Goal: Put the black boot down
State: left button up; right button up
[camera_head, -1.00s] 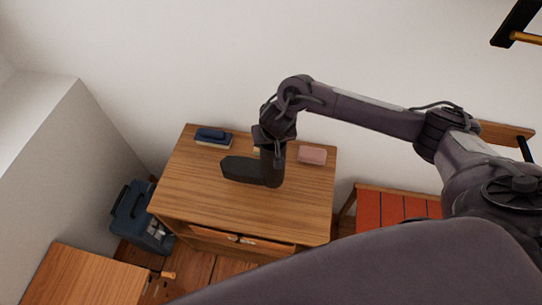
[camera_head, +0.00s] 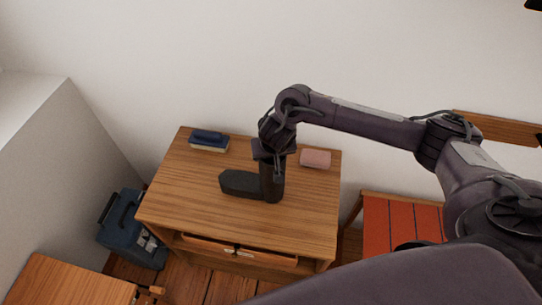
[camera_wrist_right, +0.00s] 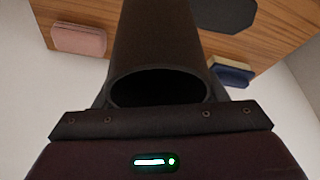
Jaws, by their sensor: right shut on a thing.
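The black boot (camera_head: 240,184) is upright at the middle of the wooden desk (camera_head: 190,205), its toe pointing left. I cannot tell whether its sole touches the desktop. My right gripper (camera_head: 272,160) comes from above and is shut on the upper shaft. In the right wrist view the boot's shaft (camera_wrist_right: 155,45) runs away from the gripper, with its round open top facing the camera; the jaws are mostly hidden there. My left gripper is in neither view.
A blue and cream book stack (camera_head: 210,141) lies at the desk's back left, a pink case (camera_head: 315,158) at the back right. The desktop's left and front are clear. A blue toolbox (camera_head: 130,232) stands left, a red-seated chair (camera_head: 400,220) right.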

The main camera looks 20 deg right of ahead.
jog(key=shift+r, duration=0.1)
jog(key=o, duration=1.2)
jog(key=shift+s+f, duration=0.1)
jog(key=shift+f, duration=0.1)
jog(key=o, duration=0.4)
jog(key=shift+o, duration=0.2)
